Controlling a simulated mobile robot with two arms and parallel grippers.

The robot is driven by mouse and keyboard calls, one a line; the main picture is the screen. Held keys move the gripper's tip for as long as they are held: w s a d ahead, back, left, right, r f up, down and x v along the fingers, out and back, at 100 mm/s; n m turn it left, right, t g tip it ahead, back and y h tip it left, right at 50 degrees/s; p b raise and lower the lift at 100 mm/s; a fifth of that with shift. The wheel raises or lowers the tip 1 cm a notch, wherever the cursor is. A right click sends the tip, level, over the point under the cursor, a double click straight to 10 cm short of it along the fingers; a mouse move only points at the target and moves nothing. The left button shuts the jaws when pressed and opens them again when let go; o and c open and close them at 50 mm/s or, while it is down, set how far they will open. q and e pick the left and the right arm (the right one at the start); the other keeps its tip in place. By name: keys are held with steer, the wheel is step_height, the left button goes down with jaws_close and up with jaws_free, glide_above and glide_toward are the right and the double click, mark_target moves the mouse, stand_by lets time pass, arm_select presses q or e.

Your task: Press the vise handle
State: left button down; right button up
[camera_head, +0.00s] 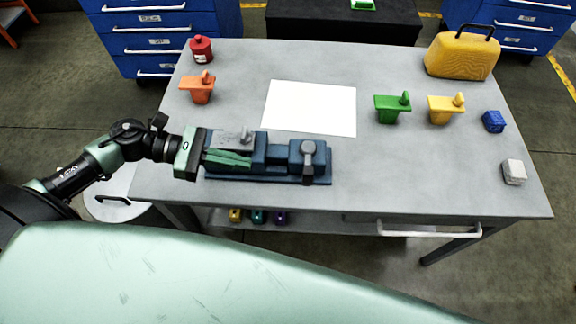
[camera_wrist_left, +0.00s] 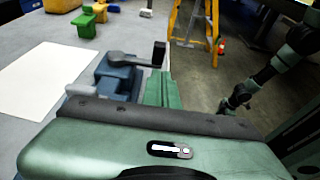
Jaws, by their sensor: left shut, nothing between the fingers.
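A dark blue vise (camera_head: 270,172) lies along the front left of the grey table. Its handle (camera_head: 308,160) is a grey lever on the right end, pointing toward the front edge. In the left wrist view the handle (camera_wrist_left: 130,59) ends in a black upright grip. A grey piece with a knob (camera_head: 232,138) sits at the vise's left part. My left gripper (camera_head: 247,160) comes in from the left, its green fingers shut and empty, over or beside the vise's left part and short of the handle. Whether they touch the vise cannot be told. My right gripper is not in view.
A white sheet (camera_head: 311,108) lies behind the vise. Orange (camera_head: 200,90), green (camera_head: 392,110) and yellow (camera_head: 440,111) knobbed pieces, a red canister (camera_head: 201,50), a yellow case (camera_head: 462,58), a blue block (camera_head: 493,122) and a white block (camera_head: 514,173) stand around. The table right of the vise is clear.

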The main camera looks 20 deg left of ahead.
arm_select(q)
steer(key=r+p+x, duration=0.1)
steer(key=p+x, duration=0.3)
steer(key=x, duration=0.7)
steer(key=shift+d+p, duration=0.25)
steer(key=shift+p, duration=0.05)
steer(key=shift+w, duration=0.1)
